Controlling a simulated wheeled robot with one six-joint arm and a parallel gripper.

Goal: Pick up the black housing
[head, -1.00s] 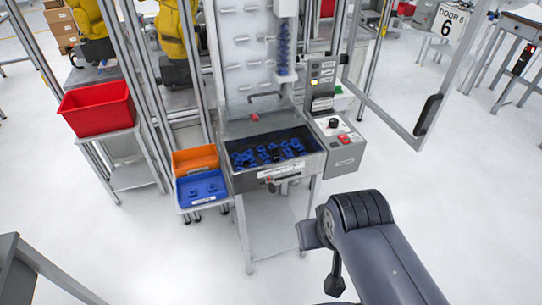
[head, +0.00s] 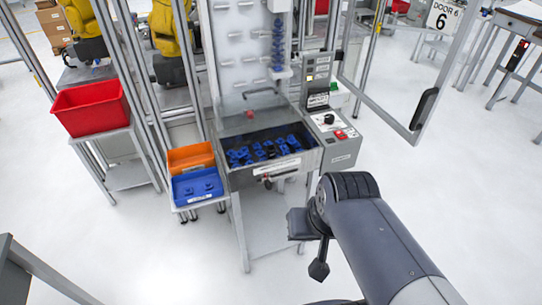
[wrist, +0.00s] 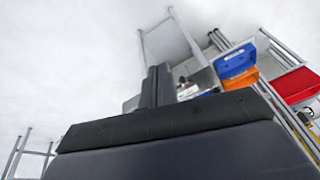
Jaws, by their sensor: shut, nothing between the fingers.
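A small dark shape that may be the black housing (head: 270,153) lies among blue parts in the metal tray (head: 238,178) in the head view. It is too small there to make out clearly. My gripper (head: 318,271) hangs over the floor in front of and to the right of the tray, well apart from it. In the wrist view the two dark fingers of my gripper (wrist: 158,85) stand together, shut and empty. They cover part of the station behind, and the housing cannot be made out there.
An orange bin (head: 190,157) and a blue bin (head: 196,186) stand left of the tray. A red bin (head: 91,107) is farther left. A button panel (head: 336,134) is at the tray's right, with an open door frame (head: 418,112) beyond. Floor in front is clear.

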